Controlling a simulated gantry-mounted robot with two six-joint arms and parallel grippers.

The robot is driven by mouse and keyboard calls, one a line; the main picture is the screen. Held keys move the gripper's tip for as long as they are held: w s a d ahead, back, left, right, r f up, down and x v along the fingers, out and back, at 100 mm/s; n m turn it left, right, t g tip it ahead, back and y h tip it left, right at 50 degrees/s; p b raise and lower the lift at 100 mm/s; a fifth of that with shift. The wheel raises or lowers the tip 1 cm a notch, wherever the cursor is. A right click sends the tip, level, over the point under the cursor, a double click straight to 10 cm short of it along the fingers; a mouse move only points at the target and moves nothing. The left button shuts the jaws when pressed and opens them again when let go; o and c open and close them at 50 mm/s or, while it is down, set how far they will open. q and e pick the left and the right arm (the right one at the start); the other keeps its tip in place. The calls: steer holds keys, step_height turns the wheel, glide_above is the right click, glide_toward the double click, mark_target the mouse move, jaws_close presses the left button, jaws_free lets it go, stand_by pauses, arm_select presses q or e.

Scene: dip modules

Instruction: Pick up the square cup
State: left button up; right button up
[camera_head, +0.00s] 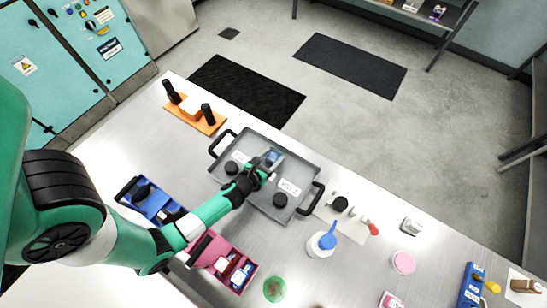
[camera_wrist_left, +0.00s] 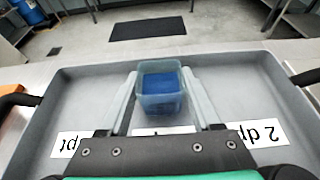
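The square cup (camera_head: 273,156) is a translucent blue, open-topped cup with blue in its lower part. It is at the grey tray (camera_head: 303,167), toward its far side. In the left wrist view the cup (camera_wrist_left: 160,92) is upright between my left gripper's two fingers (camera_wrist_left: 160,100). The fingers lie along its left and right sides with no clear gap; whether they press on it is not clear. In the head view my left gripper (camera_head: 264,167) reaches over the tray to the cup, hiding part of it. Whether the cup's base touches the tray is hidden. My right gripper is not in view.
Black round pieces (camera_head: 280,200) and white labels lie in the tray. An orange stand (camera_head: 197,117) with black posts is behind it.

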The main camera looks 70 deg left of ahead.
arm_select(q)
steer(key=c, duration=0.8)
steer(key=shift+o, duration=0.2)
